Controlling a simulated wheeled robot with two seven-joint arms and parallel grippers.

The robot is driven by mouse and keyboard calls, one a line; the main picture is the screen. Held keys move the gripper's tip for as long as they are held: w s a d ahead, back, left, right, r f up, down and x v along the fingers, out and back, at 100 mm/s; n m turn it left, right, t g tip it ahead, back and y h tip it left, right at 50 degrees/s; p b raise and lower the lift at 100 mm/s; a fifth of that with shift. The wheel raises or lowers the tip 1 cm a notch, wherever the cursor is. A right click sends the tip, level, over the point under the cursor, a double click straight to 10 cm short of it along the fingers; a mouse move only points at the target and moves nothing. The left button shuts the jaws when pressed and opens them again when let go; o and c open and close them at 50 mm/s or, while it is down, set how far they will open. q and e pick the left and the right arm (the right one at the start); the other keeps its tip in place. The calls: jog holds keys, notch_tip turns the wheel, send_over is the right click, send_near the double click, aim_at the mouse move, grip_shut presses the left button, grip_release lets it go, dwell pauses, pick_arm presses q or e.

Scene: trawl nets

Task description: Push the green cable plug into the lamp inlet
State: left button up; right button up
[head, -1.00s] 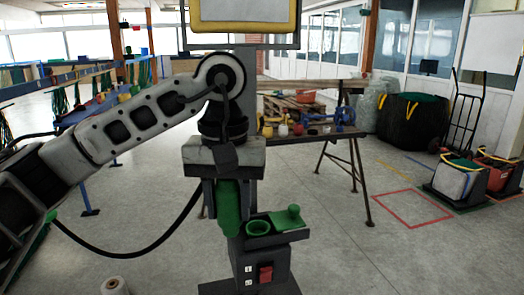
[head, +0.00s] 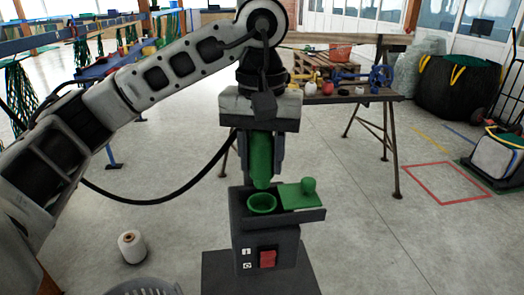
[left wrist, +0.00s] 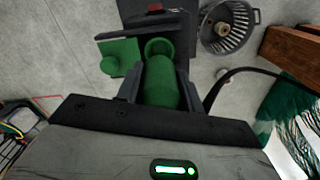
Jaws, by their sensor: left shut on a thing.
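The green cable plug (head: 261,155) hangs upright in my left gripper (head: 262,172), whose fingers are shut on its sides. The lamp inlet (head: 262,204) is a green ring-shaped socket on top of a dark box (head: 265,240). The plug's lower end is just above and behind the ring in the head view; whether they touch is hard to tell. In the left wrist view the plug (left wrist: 162,88) points at the inlet (left wrist: 159,47), overlapping its near edge. A green flap with a knob (head: 301,192) lies open beside the inlet. My right gripper is out of view.
A black cable (head: 150,200) sags from the left toward the plug. The box has a red switch (head: 267,258) and stands on a dark pedestal. A white spool (head: 131,247) and a grey basket (left wrist: 229,27) are nearby. A cluttered workbench (head: 350,92) stands behind.

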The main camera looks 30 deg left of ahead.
aim_at(262, 186)
pick_arm(q)
jog(key=shift+f+b, duration=1.1)
jog(key=shift+f, duration=0.5)
jog(key=shift+f+b, duration=0.35)
jog(key=shift+f, duration=0.1)
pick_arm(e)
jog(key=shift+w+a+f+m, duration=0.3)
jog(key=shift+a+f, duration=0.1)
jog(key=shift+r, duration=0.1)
pick_arm(q)
jog(key=shift+f+b, duration=0.3)
jog(key=shift+f, duration=0.05)
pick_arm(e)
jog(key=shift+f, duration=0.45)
pick_arm(q)
jog(key=shift+w+f, duration=0.1)
jog(key=shift+f, duration=0.15)
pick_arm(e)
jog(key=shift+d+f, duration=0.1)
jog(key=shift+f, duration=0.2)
pick_arm(q)
jog(key=shift+f+b, duration=0.1)
jog(key=shift+b, duration=0.2)
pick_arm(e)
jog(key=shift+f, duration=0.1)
pick_arm(q)
jog(key=o, duration=1.4)
jog(key=shift+c, duration=0.2)
